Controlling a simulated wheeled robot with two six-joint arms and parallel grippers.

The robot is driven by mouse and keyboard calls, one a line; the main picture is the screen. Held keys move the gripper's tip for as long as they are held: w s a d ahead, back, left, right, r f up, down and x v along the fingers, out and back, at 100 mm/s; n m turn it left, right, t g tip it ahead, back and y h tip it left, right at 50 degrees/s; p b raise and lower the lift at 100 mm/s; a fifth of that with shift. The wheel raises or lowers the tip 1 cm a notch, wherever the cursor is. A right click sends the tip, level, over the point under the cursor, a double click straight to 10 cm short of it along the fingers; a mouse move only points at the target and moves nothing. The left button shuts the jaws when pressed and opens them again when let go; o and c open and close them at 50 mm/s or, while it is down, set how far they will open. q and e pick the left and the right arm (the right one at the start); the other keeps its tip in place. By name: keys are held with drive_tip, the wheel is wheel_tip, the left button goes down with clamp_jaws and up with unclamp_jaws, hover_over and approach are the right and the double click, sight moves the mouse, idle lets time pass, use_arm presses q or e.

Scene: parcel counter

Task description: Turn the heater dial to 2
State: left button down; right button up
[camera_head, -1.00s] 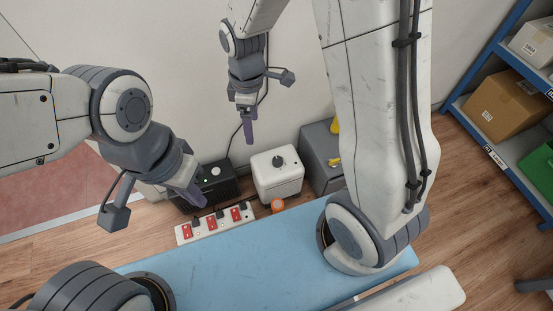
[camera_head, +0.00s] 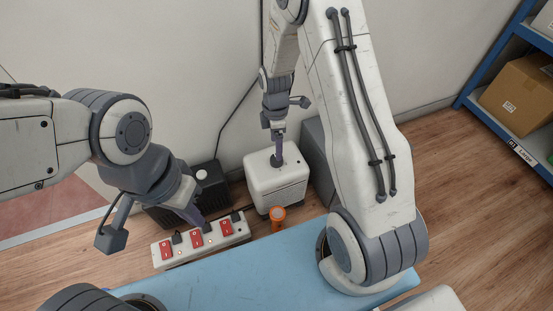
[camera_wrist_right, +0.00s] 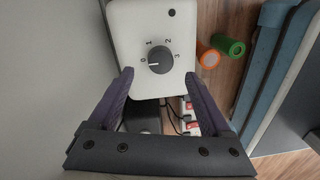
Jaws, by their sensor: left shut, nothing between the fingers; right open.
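The white heater (camera_head: 282,186) stands on the floor against the wall. In the right wrist view its top face (camera_wrist_right: 132,20) shows a round dark dial (camera_wrist_right: 162,59) with marks 0, 1, 2 and 3. The dial's white line points left, at the 0. My right gripper (camera_wrist_right: 160,77) is open, with its fingertips apart on either side of the dial's near edge; nothing is between them. In the head view my right gripper (camera_head: 278,147) is over the heater and partly covers the dial (camera_head: 276,161). My left gripper (camera_head: 203,223) is shut and empty, above the power strip.
The white power strip (camera_head: 240,231) with red switches lies before a black box (camera_head: 212,190). An orange cylinder (camera_head: 277,214) stands just in front of the heater; a green one (camera_wrist_right: 230,47) shows beside it in the wrist view. A grey box (camera_head: 318,150) is close on the heater's right.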

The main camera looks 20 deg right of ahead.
drive_tip(key=f+b, duration=0.1)
drive_tip(key=f, duration=0.1)
drive_tip(key=f+b, duration=0.1)
drive_tip(key=f, duration=0.2)
drive_tip(key=shift+s+f+b, duration=0.2)
drive_tip(key=shift+f+b, duration=0.1)
drive_tip(key=shift+f, duration=0.05)
